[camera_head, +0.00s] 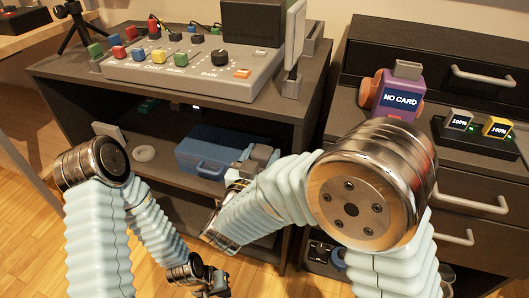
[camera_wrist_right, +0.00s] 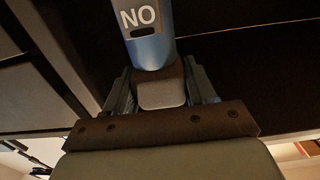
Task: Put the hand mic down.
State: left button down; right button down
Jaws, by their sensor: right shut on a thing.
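In the right wrist view my right gripper (camera_wrist_right: 161,88) is shut on a blue, rounded thing with a grey end and a dark label reading "NO". I take this held thing to be the hand mic (camera_wrist_right: 152,50); its far end is cut off by the frame. In the head view my right gripper (camera_head: 260,158) is in front of the dark shelf unit, at the right end of a blue case, and the mic is hard to make out there. My left gripper (camera_head: 213,284) hangs low over the floor at the bottom, too small to read its jaws.
The dark shelf unit (camera_head: 62,72) carries a grey mixer panel (camera_head: 190,70) on top and the blue case (camera_head: 205,150) on its middle shelf.

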jog(key=x, duration=0.3)
jog(key=shift+w+d, duration=0.1)
jog(key=shift+w, duration=0.25)
jog(key=shift+w+d+f, duration=0.1)
jog(key=shift+w+f, duration=0.05)
jog(key=shift+f, duration=0.75)
jog(key=shift+w+d+f, duration=0.1)
jog(key=shift+w+f, duration=0.05)
jog(key=shift+f, duration=0.7)
jog(key=shift+a+f, duration=0.1)
jog(key=c, duration=0.8)
grip_release()
jog(key=shift+f+b, duration=0.1)
jog(key=shift+b, duration=0.2)
jog(key=o, duration=0.4)
jog(key=shift+o, duration=0.2)
jog(key=v, duration=1.2)
